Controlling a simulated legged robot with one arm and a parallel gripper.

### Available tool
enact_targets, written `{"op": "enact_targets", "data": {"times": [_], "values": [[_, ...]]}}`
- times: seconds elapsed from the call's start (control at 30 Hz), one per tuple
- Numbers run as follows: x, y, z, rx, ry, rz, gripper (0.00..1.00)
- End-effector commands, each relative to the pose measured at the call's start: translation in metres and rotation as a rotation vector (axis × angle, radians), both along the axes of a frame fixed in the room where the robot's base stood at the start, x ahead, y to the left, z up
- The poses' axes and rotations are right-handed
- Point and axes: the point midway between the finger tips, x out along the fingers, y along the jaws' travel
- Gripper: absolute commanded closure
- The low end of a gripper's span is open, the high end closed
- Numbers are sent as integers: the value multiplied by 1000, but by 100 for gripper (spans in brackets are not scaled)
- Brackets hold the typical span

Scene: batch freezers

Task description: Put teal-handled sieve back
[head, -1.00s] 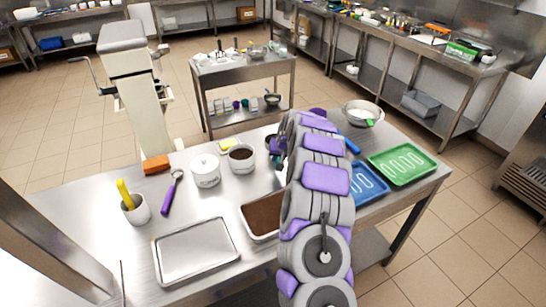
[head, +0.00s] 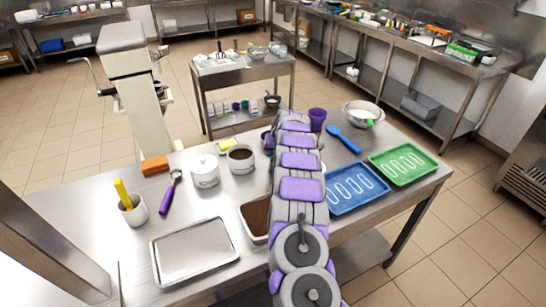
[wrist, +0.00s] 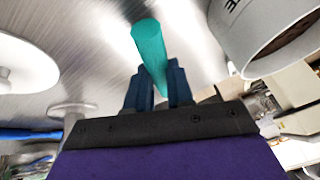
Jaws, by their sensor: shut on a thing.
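In the wrist view my gripper (wrist: 158,75) is shut on the teal handle of the sieve (wrist: 149,45). The handle sticks out beyond the two dark fingers, over a brushed metal surface. The sieve's head cannot be made out in either view. In the head view my own arm reaches across the worktable (head: 85,207) and hides the gripper and the sieve.
A metal tray (head: 194,252) lies front left.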

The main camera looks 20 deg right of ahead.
Motion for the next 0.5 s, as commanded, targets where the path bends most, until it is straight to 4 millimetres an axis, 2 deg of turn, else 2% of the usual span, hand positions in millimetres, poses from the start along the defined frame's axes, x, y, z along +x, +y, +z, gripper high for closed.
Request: {"op": "enact_targets", "data": {"times": [0.03,0.1,0.47,0.5], "values": [[0,0,-12,0,1,0,100],[0,0,-19,0,-1,0,100],[0,0,-21,0,-1,0,100],[0,0,-21,0,-1,0,75]]}}
